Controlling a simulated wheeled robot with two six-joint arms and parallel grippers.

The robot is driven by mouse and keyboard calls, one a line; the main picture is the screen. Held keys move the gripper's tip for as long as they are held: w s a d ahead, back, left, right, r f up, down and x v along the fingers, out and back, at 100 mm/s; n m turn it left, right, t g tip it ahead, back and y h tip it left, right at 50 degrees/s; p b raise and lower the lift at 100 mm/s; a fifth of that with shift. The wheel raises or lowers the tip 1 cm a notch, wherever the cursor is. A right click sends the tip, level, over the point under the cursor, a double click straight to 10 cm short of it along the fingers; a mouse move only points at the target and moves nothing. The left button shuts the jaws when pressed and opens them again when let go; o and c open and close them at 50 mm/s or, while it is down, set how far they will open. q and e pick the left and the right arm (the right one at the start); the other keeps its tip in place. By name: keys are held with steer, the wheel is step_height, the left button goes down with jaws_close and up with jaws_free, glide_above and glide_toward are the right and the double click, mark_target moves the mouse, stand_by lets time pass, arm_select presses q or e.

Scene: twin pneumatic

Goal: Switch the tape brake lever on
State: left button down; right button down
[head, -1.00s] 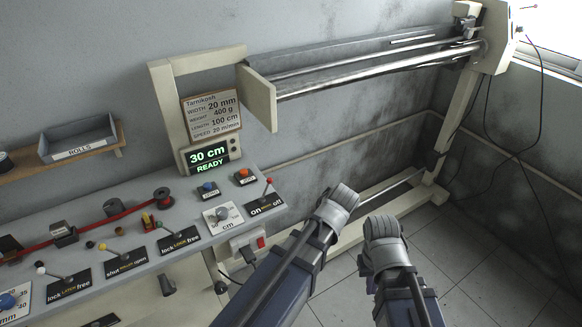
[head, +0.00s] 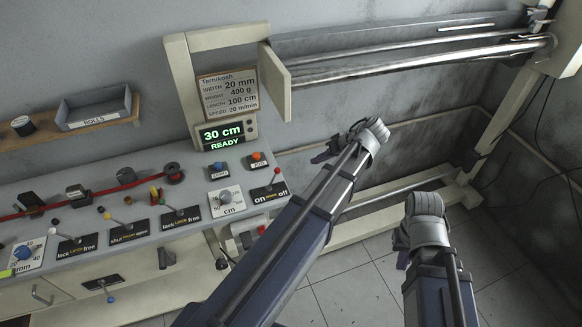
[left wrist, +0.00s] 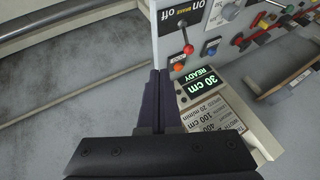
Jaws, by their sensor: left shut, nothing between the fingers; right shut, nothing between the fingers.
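The tape brake lever (head: 277,172) has a red ball knob and stands on a black plate (head: 270,194) marked on, BRAKE and off, at the right end of the console. The lever also shows in the left wrist view (left wrist: 188,47), ahead and right of my fingertips. My left gripper (head: 322,155) is shut and empty, right of the lever and apart from it. The left wrist view shows its dark fingers (left wrist: 159,74) together. My right gripper (head: 401,261) is shut, mostly hidden behind its wrist, over the floor.
Blue and orange buttons (head: 257,157) and a cm dial (head: 225,199) sit beside the brake plate. A display (head: 222,135) reads 30 cm READY. Several other levers line the console to the left. A rail frame (head: 410,62) runs along the wall behind my arms.

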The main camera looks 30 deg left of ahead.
arm_select(q)
steer(key=s+a+f+b, duration=0.2)
steer(key=a+f+b, duration=0.5)
steer(key=a, duration=0.2)
steer(key=shift+a, duration=0.2)
stand_by(0.5)
